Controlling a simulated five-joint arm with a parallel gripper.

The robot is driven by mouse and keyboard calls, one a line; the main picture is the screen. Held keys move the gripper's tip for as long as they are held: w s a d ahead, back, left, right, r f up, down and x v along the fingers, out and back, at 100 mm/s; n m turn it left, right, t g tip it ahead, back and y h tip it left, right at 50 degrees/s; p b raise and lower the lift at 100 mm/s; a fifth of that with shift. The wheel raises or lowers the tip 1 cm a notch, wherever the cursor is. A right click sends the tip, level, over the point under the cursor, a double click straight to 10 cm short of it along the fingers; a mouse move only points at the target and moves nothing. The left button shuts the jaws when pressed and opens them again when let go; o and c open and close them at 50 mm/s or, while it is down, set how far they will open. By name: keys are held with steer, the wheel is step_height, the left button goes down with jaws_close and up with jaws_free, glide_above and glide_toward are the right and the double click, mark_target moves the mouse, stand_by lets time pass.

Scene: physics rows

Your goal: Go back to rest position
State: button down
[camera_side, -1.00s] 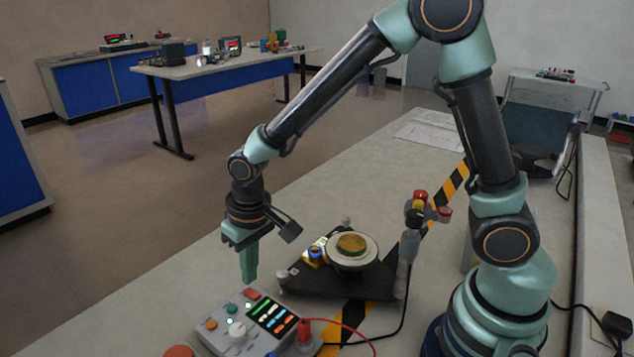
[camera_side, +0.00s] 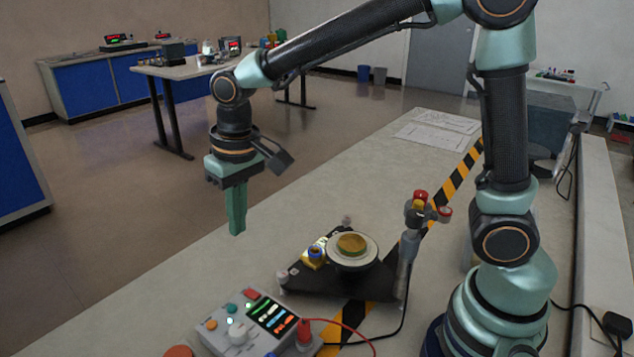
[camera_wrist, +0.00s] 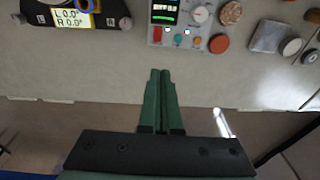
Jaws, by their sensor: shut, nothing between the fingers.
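My gripper (camera_side: 237,228) hangs pointing down in the side view, with its green fingers closed together and nothing between them. It is in the air above the far left edge of the work table, clear of everything on it. In the wrist view the two green fingers (camera_wrist: 160,75) lie side by side, touching or nearly so. A grey control box (camera_side: 255,322) with a lit screen and coloured knobs stands on the table below and in front of the gripper.
A black platform (camera_side: 330,285) with a round gold-topped disc stands right of the gripper. Beside it is a post (camera_side: 408,245) with red knobs. A red cable and a black cable cross the table. Papers (camera_side: 435,133) lie at the back. Round pieces (camera_wrist: 230,12) show in the wrist view.

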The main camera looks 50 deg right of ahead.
steer(key=s+d+r+t, duration=0.2)
steer(key=s+d+r, duration=0.1)
steer(key=s+d, duration=0.2)
steer(key=s+d+r+t, duration=0.2)
steer(key=s+d, duration=0.3)
steer(key=d, duration=0.3)
steer(key=shift+s+d+r, duration=0.15)
steer(key=shift+s+r, duration=0.05)
steer(key=shift+r, duration=0.2)
steer(key=c, duration=1.5)
jaws_free()
steer(key=shift+c, duration=0.2)
